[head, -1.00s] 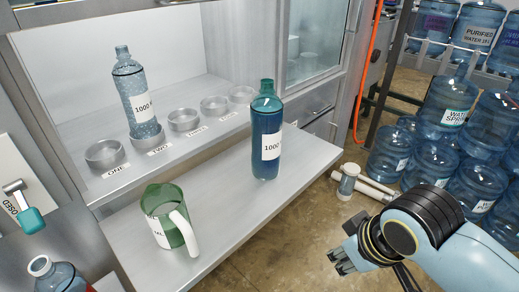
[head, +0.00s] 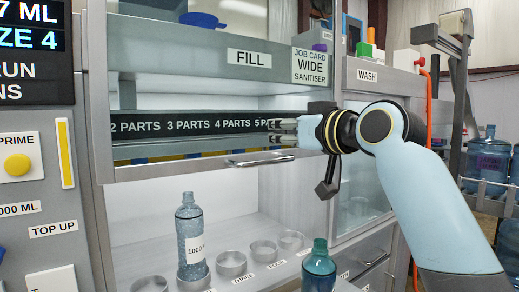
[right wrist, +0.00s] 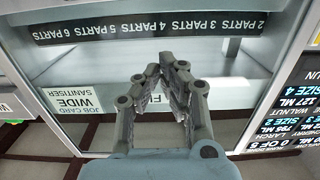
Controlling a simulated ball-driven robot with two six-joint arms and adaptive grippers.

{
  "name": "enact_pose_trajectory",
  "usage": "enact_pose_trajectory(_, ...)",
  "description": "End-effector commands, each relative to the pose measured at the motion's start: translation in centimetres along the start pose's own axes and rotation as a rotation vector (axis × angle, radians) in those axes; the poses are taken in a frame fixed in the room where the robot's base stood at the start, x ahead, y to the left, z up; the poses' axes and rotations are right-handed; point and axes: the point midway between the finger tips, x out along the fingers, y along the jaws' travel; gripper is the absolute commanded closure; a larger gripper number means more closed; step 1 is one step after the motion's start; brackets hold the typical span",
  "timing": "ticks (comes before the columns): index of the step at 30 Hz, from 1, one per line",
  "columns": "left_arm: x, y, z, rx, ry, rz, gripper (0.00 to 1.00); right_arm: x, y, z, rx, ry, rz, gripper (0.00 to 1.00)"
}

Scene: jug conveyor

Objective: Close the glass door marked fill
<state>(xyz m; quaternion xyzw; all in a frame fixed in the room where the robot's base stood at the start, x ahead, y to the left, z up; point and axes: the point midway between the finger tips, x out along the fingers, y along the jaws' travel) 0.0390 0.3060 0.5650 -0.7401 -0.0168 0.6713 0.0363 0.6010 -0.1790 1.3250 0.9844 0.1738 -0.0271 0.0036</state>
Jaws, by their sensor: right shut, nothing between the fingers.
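The glass door marked FILL (head: 180,169) is raised, with the bay open below its bottom rail. A metal bar handle (head: 260,160) sits on that rail. The FILL label (head: 249,58) is above, on the grey panel. My right gripper (head: 272,131) reaches in from the right, fingers pointing left, in front of the door's right part and a little above the handle. In the right wrist view, which is upside down, the gripper (right wrist: 166,62) is shut and empty, partly covering the FILL label (right wrist: 155,99). Contact with the door cannot be told. My left gripper is not in view.
A speckled bottle (head: 191,240) stands in one of several ring holders inside the bay. A teal bottle (head: 319,268) stands lower, in front. A job card (head: 316,66) and a WASH bay (head: 367,75) are on the right. A control panel (head: 35,160) borders the left.

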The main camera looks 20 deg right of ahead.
Motion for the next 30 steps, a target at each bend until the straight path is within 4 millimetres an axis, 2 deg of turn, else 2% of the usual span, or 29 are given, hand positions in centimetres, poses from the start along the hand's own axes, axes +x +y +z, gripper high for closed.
enact_pose_trajectory(3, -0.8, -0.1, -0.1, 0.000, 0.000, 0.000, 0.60, 2.7, -0.1, -0.3, 0.003, 0.000, -0.001, 1.00)
enact_pose_trajectory(9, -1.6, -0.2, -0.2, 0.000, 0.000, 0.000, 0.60, 6.6, -0.1, 0.1, 0.001, -0.005, -0.001, 1.00)
enact_pose_trajectory(12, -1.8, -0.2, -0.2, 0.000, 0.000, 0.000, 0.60, 6.8, 0.0, 2.0, 0.001, -0.006, 0.001, 1.00)
enact_pose_trajectory(17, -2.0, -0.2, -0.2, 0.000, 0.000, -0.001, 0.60, 7.1, 0.0, 3.5, 0.001, -0.004, 0.001, 1.00)
enact_pose_trajectory(30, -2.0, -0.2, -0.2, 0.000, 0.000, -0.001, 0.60, 7.2, 0.0, 4.0, -0.001, -0.002, 0.002, 1.00)
